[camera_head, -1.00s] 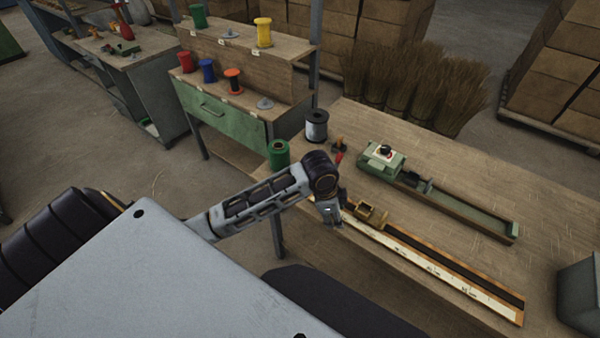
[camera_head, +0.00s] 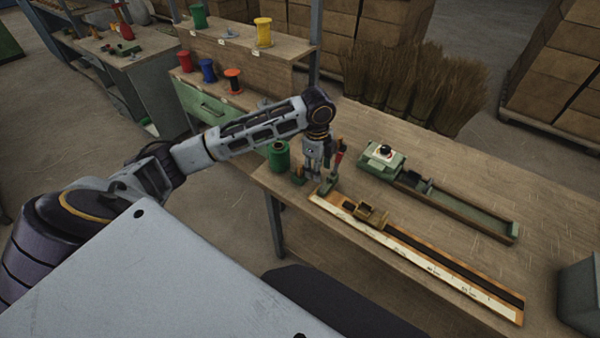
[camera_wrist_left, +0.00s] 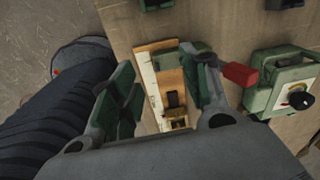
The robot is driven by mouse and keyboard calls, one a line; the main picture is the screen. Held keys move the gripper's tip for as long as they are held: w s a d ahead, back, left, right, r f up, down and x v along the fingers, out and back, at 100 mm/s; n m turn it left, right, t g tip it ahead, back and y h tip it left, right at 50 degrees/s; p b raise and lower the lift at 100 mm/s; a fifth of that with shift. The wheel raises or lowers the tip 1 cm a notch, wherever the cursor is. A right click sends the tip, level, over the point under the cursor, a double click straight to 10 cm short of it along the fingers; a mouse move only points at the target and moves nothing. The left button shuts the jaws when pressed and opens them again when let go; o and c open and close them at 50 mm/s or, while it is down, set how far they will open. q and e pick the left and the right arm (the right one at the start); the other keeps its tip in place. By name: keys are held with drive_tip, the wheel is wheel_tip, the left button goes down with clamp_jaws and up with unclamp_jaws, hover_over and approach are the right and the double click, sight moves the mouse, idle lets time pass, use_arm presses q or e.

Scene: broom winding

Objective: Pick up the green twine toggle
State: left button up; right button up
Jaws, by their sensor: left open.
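My left gripper (camera_head: 318,178) points down above the near left end of the bench, with its fingers apart. In the left wrist view its open fingers (camera_wrist_left: 160,90) show green pads, and I see nothing held between them. A small green piece (camera_wrist_left: 192,48) shows beyond the right finger, by the end of the ruler board; it may be the green twine toggle, partly hidden by the finger. I cannot tell for certain which is the toggle. My right gripper is not in view.
A red-ended piece (camera_wrist_left: 240,74) is close to the right finger. The ruler board (camera_head: 430,262) carries a brass block (camera_head: 372,215). A green clamp machine (camera_head: 384,157) stands right of the gripper. A green spool (camera_head: 279,155) stands at the left bench edge.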

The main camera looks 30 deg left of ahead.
use_arm(q)
drive_tip(key=w+a+r, duration=0.2)
drive_tip(key=a+r, duration=0.5)
drive_tip(key=shift+a+m+g, duration=0.3)
drive_tip(key=shift+a+m, duration=0.1)
drive_tip(key=shift+f, duration=0.1)
